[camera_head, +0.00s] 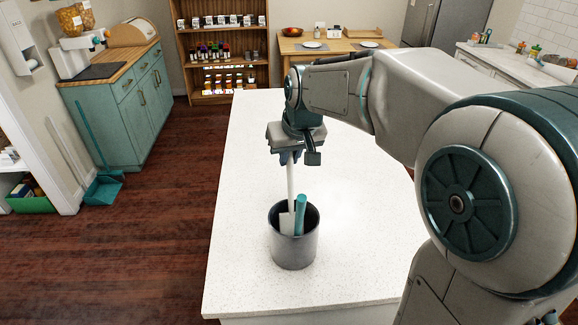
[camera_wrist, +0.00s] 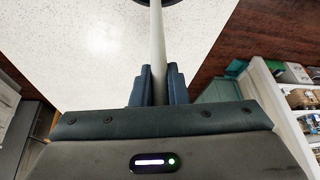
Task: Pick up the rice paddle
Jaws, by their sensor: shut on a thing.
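The rice paddle (camera_head: 291,184) appears to be the pale, long-handled utensil that stands upright in a dark grey canister (camera_head: 293,252) on the white counter. Its handle also shows in the wrist view (camera_wrist: 157,45). A whitish flat part shows inside the canister mouth; its lower end is hidden by the wall. My gripper (camera_head: 290,158) is above the canister, pointing down, shut on the upper handle. In the wrist view the two dark fingers (camera_wrist: 158,88) press the handle from both sides. A teal utensil (camera_head: 301,212) leans in the canister beside the paddle.
The white countertop (camera_head: 248,200) is clear around the canister. A teal cabinet (camera_head: 118,110) stands at the left, a wooden shelf (camera_head: 222,57) with jars and a small wooden table (camera_head: 325,45) at the back. A dustpan (camera_head: 104,187) is on the wooden floor.

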